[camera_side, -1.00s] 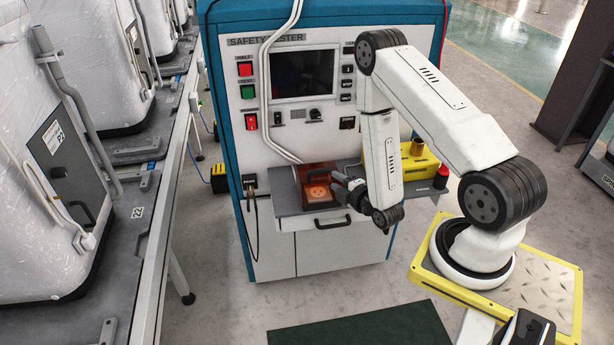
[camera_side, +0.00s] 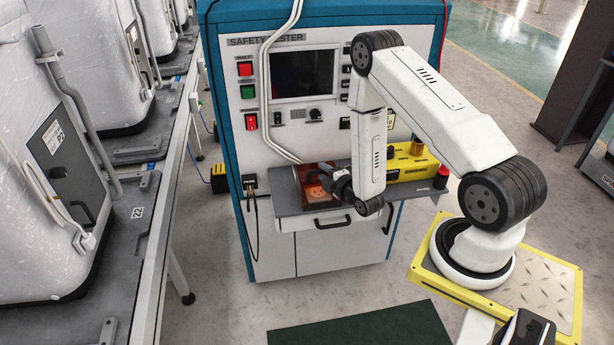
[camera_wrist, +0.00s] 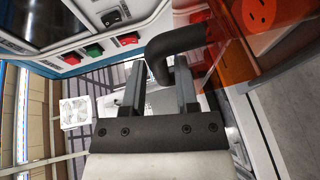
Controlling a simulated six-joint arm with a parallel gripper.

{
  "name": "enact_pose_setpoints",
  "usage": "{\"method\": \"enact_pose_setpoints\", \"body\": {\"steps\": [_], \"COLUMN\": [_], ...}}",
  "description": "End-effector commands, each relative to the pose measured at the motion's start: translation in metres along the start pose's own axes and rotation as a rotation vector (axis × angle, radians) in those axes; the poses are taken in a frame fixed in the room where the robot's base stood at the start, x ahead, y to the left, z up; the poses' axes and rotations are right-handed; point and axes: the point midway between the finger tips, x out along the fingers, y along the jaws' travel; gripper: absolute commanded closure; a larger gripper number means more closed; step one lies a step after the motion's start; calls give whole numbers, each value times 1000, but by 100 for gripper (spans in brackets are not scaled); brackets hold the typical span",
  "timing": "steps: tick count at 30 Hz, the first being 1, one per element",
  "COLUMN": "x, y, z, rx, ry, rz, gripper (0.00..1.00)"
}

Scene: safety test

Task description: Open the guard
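The guard (camera_side: 311,172) is a see-through orange cover on the tester's grey shelf, over a socket plate (camera_side: 316,192). It looks closed. In the wrist view its orange panel (camera_wrist: 268,48) fills the upper right, with a curved black handle (camera_wrist: 185,40) along its edge. My gripper (camera_wrist: 160,75) is open, its two dark fingers apart, with the handle's bent end between their tips. I cannot tell whether either finger touches the handle. In the side view my gripper (camera_side: 342,184) is at the guard's right side, and the handle is hard to make out there.
The blue and white safety tester (camera_side: 290,130) stands behind, with a screen, red and green buttons (camera_side: 247,91) and hanging cables. A drawer handle (camera_side: 332,222) sticks out below.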

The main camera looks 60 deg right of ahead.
Motion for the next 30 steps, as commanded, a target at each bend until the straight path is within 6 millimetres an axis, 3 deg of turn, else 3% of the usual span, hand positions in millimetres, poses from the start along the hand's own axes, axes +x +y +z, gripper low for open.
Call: {"method": "enact_pose_setpoints", "body": {"steps": [6,15,16,19,30], "x": [13,15,15,15,14], "y": [0,0,0,0,0], "z": [0,0,0,0,0], "rx": [0,0,0,0,0], "ry": [0,0,0,0,0], "rz": [0,-2,-2,-1,-1], "gripper": [62,62,69,100,100]}}
